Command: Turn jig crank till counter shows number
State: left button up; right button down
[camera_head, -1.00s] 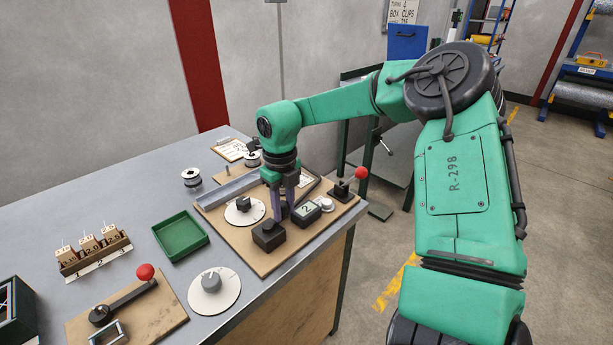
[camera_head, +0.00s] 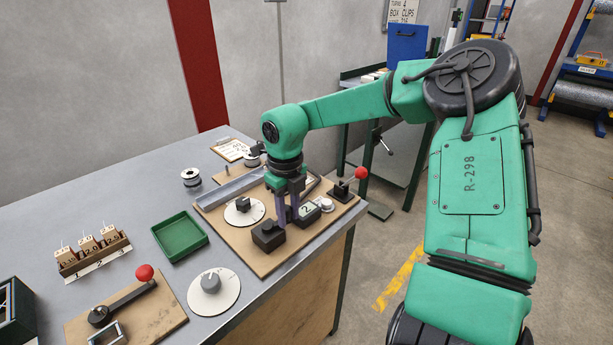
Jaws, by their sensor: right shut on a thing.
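The jig is a brown board (camera_head: 262,267) on the grey bench. It carries a black block (camera_head: 268,236), a white disc with a dark knob (camera_head: 242,212), and a small dark counter (camera_head: 307,211) whose face appears to read 2. My right gripper (camera_head: 287,222) reaches down from above, between the black block and the counter. Its fingers are shut on the jig crank, whose handle is mostly hidden by them. My left gripper is not in view.
A green tray (camera_head: 180,252), a white dial (camera_head: 213,306), a tagged rack (camera_head: 96,266) and another red-knobbed lever (camera_head: 145,273) lie left and in front.

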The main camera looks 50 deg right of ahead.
jog(key=shift+s+a+f, duration=0.2)
jog(key=shift+s+a, duration=0.1)
jog(key=shift+s, duration=0.15)
jog(key=shift+s+a+f, duration=0.2)
jog(key=shift+s+a, duration=0.05)
jog(key=shift+s, duration=0.2)
jog(key=shift+s+a+r, duration=0.1)
jog(key=shift+a, duration=0.15)
jog(key=shift+w+a+r, duration=0.15)
jog(key=shift+w+a, duration=0.1)
jog(key=shift+a, duration=0.05)
jog(key=shift+s+a+b, duration=0.2)
jog(key=shift+a+b, duration=0.45)
jog(key=shift+a, duration=0.4)
grip_release()
jog(key=shift+d+r, duration=0.1)
jog(key=shift+r, duration=0.05)
notch_tip(320, 180, up, 7)
jog(key=p, duration=0.4)
